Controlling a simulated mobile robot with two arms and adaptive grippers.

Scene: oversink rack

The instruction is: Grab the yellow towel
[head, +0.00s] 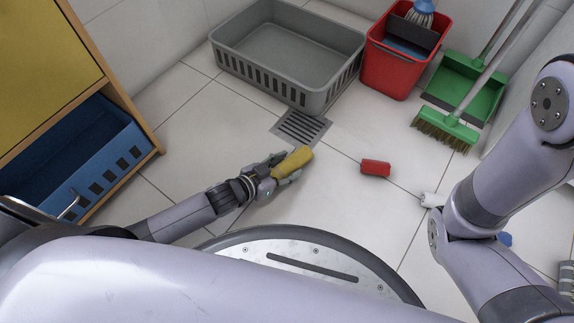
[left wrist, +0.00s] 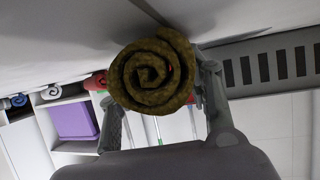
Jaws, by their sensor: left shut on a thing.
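The yellow towel (head: 294,160) is a rolled-up cloth low over the white tiled floor, near the middle of the head view. My left gripper (head: 280,168) is shut on it from the lower left, with a finger along each side. In the left wrist view the towel (left wrist: 152,76) shows its spiral end, between the two fingers of my left gripper (left wrist: 160,110). I cannot tell whether the towel touches the floor. My right arm comes in from the right, but its gripper is not visible.
A grey basket (head: 290,50) stands at the back, with a floor drain (head: 301,127) before it. A red bucket (head: 405,55), green dustpan (head: 466,85) and broom (head: 445,130) are at back right. A red roll (head: 376,167) and white roll (head: 432,200) lie right. A blue drawer (head: 90,155) is left.

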